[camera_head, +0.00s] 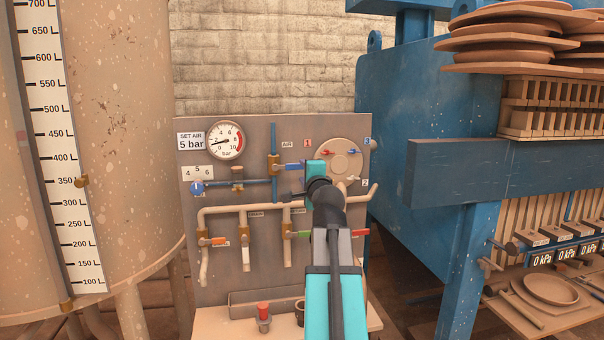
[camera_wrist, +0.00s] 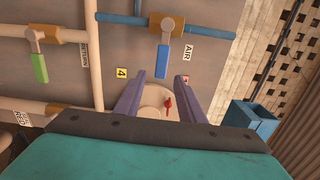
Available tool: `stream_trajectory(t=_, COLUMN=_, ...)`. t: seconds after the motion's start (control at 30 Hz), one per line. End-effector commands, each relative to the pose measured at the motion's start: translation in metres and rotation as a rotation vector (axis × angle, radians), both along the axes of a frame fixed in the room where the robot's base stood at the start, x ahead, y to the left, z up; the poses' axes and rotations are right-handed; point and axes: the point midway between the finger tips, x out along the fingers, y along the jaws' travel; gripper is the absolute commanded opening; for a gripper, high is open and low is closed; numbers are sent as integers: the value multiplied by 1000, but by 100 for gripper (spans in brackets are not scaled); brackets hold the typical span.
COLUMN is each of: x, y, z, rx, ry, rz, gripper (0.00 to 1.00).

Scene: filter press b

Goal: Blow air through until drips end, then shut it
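The air valve (camera_head: 274,166) sits on a vertical blue pipe. Its blue lever (camera_head: 292,166) points right, across the pipe, and also shows in the wrist view (camera_wrist: 162,62). My gripper (camera_wrist: 158,80) is open, its two purple fingers on either side of the lever's free end; I cannot tell the depth between them. The gauge (camera_head: 226,140) needle points left, near the low 2 mark. The blue regulator knob (camera_head: 197,188) sits under a 4-5-6 scale, beside a "SET AIR 5 bar" sign (camera_head: 190,141). No drips can be made out.
Orange (camera_head: 213,241) and green (camera_head: 300,234) levers are lower on the panel. A trough (camera_head: 265,303) stands below. The tank (camera_head: 125,150) is left, the blue press (camera_head: 405,100) right.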

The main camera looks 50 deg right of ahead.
Motion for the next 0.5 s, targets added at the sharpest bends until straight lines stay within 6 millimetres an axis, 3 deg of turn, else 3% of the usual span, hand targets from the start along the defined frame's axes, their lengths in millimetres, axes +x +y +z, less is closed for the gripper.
stream_trajectory(t=0.5, x=-48, y=36, z=-1, rx=0, ry=-1, rz=0, gripper=36)
